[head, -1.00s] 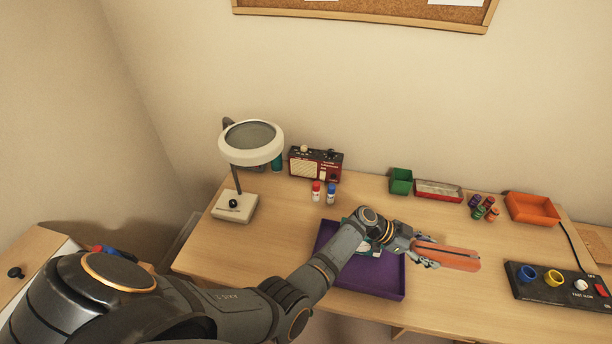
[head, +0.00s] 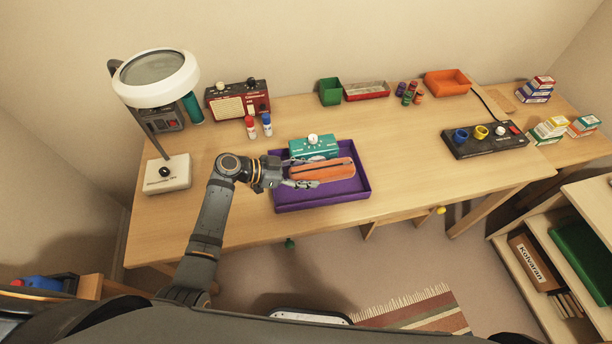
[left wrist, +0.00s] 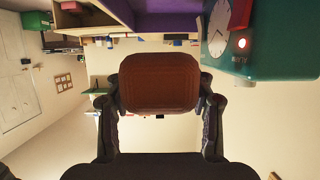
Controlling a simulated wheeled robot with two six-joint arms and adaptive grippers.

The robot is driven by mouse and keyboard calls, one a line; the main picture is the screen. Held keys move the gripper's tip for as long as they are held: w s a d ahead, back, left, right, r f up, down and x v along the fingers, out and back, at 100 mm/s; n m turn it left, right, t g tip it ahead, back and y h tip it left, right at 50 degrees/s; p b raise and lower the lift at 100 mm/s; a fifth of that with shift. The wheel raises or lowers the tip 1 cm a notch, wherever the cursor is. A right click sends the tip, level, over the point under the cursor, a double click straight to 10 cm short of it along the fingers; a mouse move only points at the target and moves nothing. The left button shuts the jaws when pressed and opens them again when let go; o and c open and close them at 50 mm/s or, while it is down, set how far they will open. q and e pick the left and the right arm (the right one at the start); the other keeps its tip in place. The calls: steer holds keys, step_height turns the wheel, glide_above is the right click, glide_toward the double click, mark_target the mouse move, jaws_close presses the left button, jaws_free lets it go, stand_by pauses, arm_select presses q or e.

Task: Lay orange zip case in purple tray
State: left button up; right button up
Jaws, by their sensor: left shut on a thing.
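The orange zip case (head: 322,170) is held in my left gripper (head: 304,179), which is shut on its left end in the head view. The case also fills the middle of the left wrist view (left wrist: 160,83), between the fingers. The purple tray (head: 341,192) lies on the desk under the case. The case is over the tray's inside; whether it touches the floor of the tray I cannot tell. A teal device with a white knob (head: 313,148) stands at the tray's back, behind the case. My right gripper does not show.
A magnifier lamp (head: 167,174) stands at the desk's left. A red radio (head: 238,100) and two small bottles (head: 259,127) are behind the tray. A black control panel (head: 485,140) is at the right. Bare desk lies between the tray and the panel.

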arm_select(q)
steer(key=shift+w+f+b, duration=0.1)
steer(key=shift+f+b, duration=0.2)
steer(key=shift+f, duration=0.1)
step_height(320, 180, down, 4)
steer(key=shift+r+b, duration=0.1)
steer(key=shift+b, duration=1.1)
steer(key=shift+f+b, duration=0.35)
steer(key=shift+f, duration=0.4)
